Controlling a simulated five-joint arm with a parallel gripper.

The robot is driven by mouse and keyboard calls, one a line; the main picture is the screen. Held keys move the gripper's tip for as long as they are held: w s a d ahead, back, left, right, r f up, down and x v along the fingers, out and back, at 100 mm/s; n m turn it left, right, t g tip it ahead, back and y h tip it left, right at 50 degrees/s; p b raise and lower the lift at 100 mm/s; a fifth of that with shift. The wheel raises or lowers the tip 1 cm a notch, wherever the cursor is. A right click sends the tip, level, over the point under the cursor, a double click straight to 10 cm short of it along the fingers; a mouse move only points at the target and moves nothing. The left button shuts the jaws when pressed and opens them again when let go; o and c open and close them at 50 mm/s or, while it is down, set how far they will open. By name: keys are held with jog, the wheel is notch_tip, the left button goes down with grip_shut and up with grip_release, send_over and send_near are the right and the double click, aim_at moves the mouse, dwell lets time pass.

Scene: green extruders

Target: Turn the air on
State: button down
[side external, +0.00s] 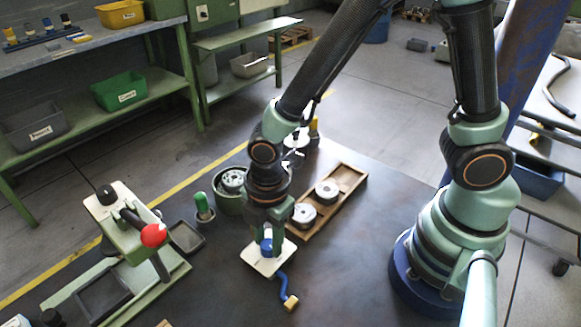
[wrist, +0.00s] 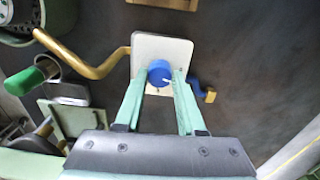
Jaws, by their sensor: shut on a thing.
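A blue round knob (side external: 266,247) sits on a white square plate (side external: 262,268) on the dark table. The knob (wrist: 160,73) and plate (wrist: 150,46) also show in the wrist view, where a short white mark on the knob points right. My gripper (side external: 268,240) is above the plate with its green fingers down at the knob. In the wrist view my gripper (wrist: 160,78) has one finger on each side of the knob and is shut on it. A short blue hose (side external: 283,285) with a brass end (side external: 291,302) leaves the plate.
A wooden tray (side external: 352,183) with round metal parts lies behind my gripper. A green pot (side external: 228,200) and a green-handled tool (side external: 203,205) stand to its left. A green press with a red ball (side external: 153,235) is further left. A brass pipe (wrist: 92,68) reaches the plate. The table to the right is clear.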

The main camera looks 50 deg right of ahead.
jog(key=m, duration=0.4)
jog(key=shift+m, duration=0.3)
jog(key=m, duration=0.3)
jog(key=shift+a+m, duration=0.1)
jog(key=shift+m, duration=0.2)
jog(key=m, duration=0.4)
jog(key=shift+s+g, duration=0.1)
jog(key=shift+g, duration=0.2)
jog(key=shift+m, duration=2.1)
jog(key=c, duration=0.5)
grip_release()
